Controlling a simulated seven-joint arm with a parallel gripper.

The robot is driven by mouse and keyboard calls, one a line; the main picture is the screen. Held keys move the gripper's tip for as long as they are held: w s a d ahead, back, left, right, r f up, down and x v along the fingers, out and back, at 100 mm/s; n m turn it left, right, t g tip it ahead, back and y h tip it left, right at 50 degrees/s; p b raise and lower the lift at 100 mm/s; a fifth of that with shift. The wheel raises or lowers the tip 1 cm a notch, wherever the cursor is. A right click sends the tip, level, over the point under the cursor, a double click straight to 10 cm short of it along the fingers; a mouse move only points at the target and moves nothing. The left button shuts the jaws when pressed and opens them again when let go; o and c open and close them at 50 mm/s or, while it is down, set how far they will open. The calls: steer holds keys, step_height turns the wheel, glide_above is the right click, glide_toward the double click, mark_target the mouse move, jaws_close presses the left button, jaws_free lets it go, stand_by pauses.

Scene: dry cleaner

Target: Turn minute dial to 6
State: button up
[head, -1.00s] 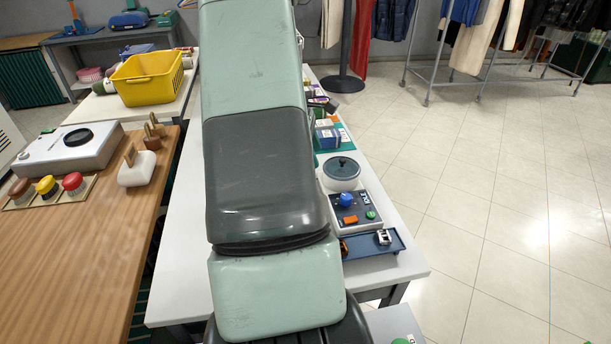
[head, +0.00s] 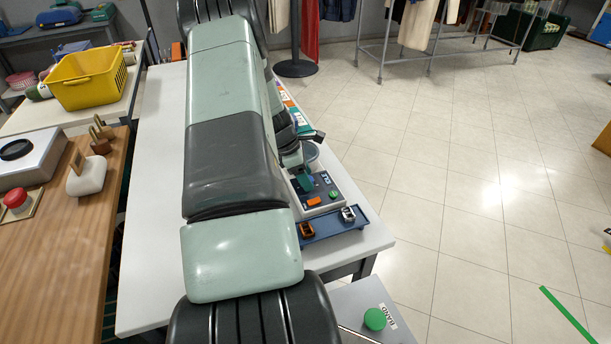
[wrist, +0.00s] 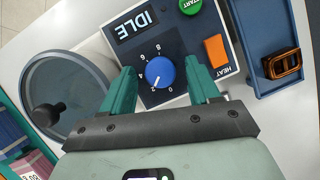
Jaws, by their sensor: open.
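The blue minute dial (wrist: 160,72) sits on the dark control panel (wrist: 180,40), ringed by the printed numbers 0, 2, 4, 6 and 8. Its white pointer mark aims near the 2. My gripper (wrist: 159,69) is open, with one teal finger on each side of the dial. I cannot tell whether the fingers touch it. In the head view my gripper (head: 305,182) is over the panel and hides the dial.
The panel also has an IDLE display (wrist: 136,25), a green START button (wrist: 190,6) and an orange HEAT switch (wrist: 216,51). A round lidded pot (wrist: 65,95) stands beside it. A blue tray (wrist: 268,20) holds an orange-brown buckle-like item (wrist: 283,64).

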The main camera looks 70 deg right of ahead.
steer(key=shift+s+f, duration=0.1)
steer(key=shift+f, duration=0.05)
steer(key=shift+c, duration=0.2)
steer(key=c, duration=1)
